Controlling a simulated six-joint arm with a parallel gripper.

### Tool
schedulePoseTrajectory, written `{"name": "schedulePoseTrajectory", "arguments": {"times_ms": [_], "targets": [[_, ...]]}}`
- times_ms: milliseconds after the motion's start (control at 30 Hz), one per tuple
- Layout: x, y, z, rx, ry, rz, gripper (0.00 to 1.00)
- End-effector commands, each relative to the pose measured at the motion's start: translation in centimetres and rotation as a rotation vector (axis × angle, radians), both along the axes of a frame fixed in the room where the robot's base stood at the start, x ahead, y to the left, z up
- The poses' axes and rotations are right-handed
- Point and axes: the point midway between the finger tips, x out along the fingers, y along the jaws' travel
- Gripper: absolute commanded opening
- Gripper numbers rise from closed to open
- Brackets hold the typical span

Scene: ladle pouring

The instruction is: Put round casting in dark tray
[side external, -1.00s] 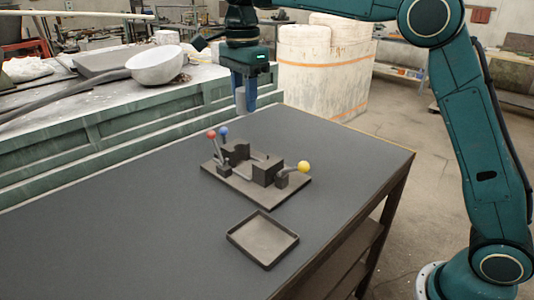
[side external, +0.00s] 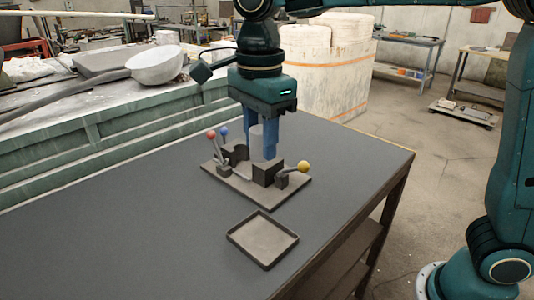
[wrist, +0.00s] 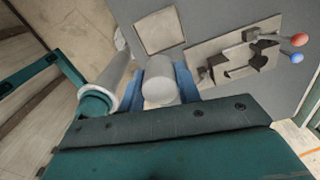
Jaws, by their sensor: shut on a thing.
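A grey round casting (side external: 257,141), a plain cylinder, is held upright between the blue fingers of my gripper (side external: 260,145). In the wrist view the casting (wrist: 160,82) sits between the two blue fingers (wrist: 161,85). My gripper is shut on it, above and just behind the fixture in the side view. The dark tray (side external: 262,240) lies on the table in front of the fixture and looks empty. In the wrist view the tray (wrist: 160,32) shows beyond the casting. Whether the casting touches the fixture is hidden.
A dark fixture plate (side external: 240,190) with blocks stands mid-table. It carries levers with a red knob (side external: 211,134), a blue knob (side external: 224,131) and a yellow knob (side external: 304,166). The grey table top (side external: 130,240) is clear at left.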

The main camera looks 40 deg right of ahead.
Motion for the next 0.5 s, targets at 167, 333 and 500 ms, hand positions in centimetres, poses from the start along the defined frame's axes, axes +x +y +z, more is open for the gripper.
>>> {"name": "schedulePoseTrajectory", "arguments": {"times_ms": [167,333,500], "targets": [[0.0,0.0,-0.7,-0.001,0.002,0.0,0.07],[0.0,-0.1,-2.9,-0.002,0.003,0.001,0.07],[-0.1,-0.1,-6.1,-0.003,0.005,0.001,0.07]]}}
